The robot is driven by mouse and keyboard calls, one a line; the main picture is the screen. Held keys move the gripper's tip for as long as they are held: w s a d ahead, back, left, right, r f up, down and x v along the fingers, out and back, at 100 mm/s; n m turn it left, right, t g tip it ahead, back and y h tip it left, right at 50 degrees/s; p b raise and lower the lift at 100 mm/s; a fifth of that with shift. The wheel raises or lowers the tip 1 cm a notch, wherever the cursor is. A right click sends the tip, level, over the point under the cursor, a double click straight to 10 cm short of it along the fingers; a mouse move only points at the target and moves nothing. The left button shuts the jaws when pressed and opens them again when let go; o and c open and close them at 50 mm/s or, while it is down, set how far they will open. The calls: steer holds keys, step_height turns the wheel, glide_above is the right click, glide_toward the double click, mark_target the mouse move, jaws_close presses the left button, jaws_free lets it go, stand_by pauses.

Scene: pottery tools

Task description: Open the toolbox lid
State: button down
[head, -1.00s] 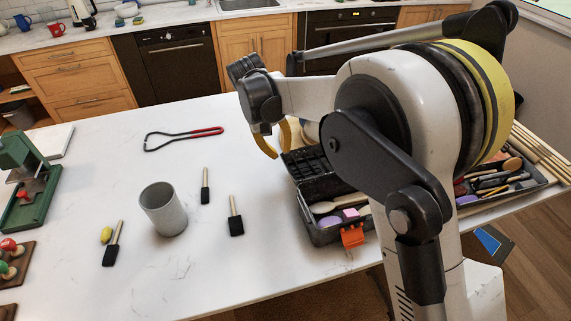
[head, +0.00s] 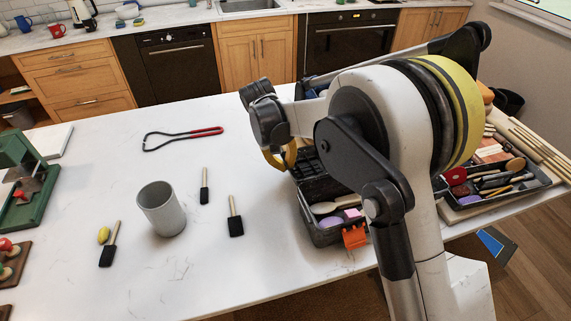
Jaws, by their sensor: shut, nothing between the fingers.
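The toolbox (head: 325,237) is a dark grey box with an orange latch (head: 355,237) on its front. It stands on the white table right of centre, partly hidden behind my arm. Its near compartment is uncovered and shows a wooden spoon, a pink block and a purple piece. A black ribbed part (head: 304,166) shows at its back left; whether this is the lid or a tray I cannot tell. My gripper (head: 281,163), with yellow curved fingers, is shut and empty beside the back left of the toolbox. Whether it touches the box is unclear.
A grey cup (head: 162,209), several black sponge brushes (head: 235,218) and a red-handled wire tool (head: 182,137) lie to the left. A tool tray (head: 492,189) and wooden sticks (head: 540,150) lie on the right. The table's middle is mostly clear.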

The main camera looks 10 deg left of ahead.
step_height(320, 180, up, 4)
steer(key=t+y, duration=0.2)
steer(key=t, duration=0.2)
steer(key=r+t+y, duration=0.1)
steer(key=r+t, duration=0.1)
steer(key=s+r+m+t, duration=0.1)
steer(key=shift+d+r+t+y+b, duration=0.2)
steer(key=shift+r+t+y+b, duration=0.1)
steer(key=shift+r+t+y, duration=0.1)
steer(key=shift+s+d+r, duration=0.15)
steer(key=shift+r, duration=0.3)
stand_by(1.4)
